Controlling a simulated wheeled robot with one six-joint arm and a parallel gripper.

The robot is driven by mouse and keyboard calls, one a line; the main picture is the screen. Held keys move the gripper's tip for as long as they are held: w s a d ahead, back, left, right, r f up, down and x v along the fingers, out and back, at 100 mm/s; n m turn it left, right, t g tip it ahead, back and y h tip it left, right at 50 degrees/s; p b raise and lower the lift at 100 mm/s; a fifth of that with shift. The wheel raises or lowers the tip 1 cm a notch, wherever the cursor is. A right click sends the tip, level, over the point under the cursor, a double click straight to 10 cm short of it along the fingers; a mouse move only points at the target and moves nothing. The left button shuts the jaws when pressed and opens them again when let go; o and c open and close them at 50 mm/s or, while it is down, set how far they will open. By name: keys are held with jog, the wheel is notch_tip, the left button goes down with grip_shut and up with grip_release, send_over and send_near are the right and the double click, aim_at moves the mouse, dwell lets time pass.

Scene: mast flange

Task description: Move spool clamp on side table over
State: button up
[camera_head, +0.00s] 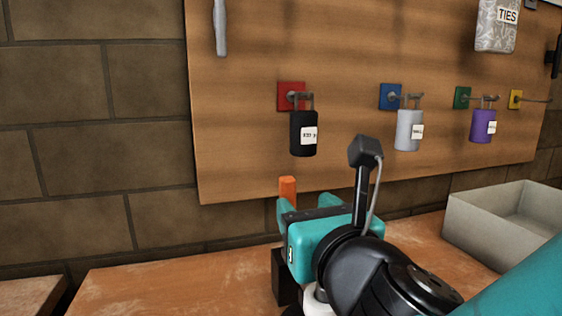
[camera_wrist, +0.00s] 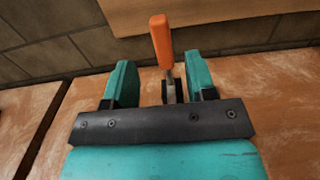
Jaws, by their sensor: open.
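The spool clamp (camera_wrist: 160,42) has an upright orange handle and a grey metal and dark lower part. It stands over the wooden surface in the wrist view, with its lower part between the two teal fingers, nearer the right one. My gripper (camera_wrist: 161,80) is open, with a gap on both sides of the clamp. In the head view only the orange handle of the clamp (camera_head: 288,187) shows above my gripper (camera_head: 306,212); its lower part is hidden. I cannot tell which surface is the side table.
A wooden bench (camera_head: 150,285) runs below; a gap separates it from another wooden top (camera_head: 28,292) at left. A grey bin (camera_head: 480,228) stands at right.

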aim_at(290, 192)
jog(key=p+x, duration=0.2)
jog(key=x, duration=0.8)
jog(key=shift+w+f+p, duration=0.1)
jog(key=shift+p, duration=0.25)
grip_shut()
